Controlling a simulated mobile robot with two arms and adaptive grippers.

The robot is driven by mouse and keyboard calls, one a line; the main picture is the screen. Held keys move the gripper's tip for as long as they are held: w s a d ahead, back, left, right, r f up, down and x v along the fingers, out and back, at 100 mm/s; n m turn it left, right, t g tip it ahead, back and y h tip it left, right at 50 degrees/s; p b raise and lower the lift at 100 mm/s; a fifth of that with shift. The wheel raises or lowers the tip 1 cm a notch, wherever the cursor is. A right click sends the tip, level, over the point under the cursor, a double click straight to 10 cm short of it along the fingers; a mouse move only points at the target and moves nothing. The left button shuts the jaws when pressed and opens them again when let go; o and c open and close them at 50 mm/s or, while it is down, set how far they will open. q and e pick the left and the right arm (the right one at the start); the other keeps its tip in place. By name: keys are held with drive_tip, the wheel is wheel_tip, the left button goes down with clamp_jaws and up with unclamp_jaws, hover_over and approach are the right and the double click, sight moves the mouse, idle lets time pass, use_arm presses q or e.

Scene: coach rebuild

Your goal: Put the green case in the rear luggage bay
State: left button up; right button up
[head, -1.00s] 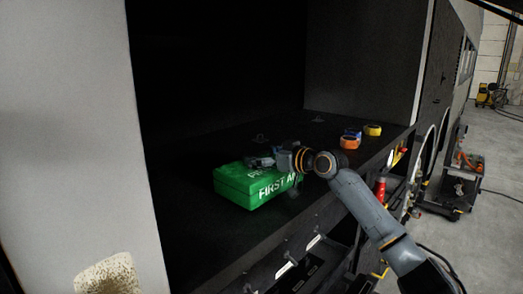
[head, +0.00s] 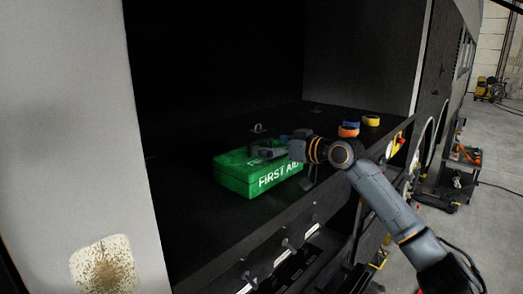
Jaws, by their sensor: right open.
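The green case (head: 255,178), lettered FIRST AID, lies flat on the dark floor of the luggage bay (head: 205,235), near its front edge. My right gripper (head: 258,152) is at the top rear right of the case, with its arm coming in from the right. It is open, and its fingers show just above or behind the lid; I cannot tell whether they touch it. The gripper hides part of the lid. My left gripper is not in view.
Tape rolls, orange (head: 348,130), blue (head: 351,125) and yellow (head: 371,120), lie on the bay floor to the right. A pale side panel (head: 75,130) bounds the bay at left. A cart (head: 455,175) stands outside at right.

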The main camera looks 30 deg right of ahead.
drive_tip(key=b+v, duration=0.3)
drive_tip(key=v, duration=0.5)
idle(0.4)
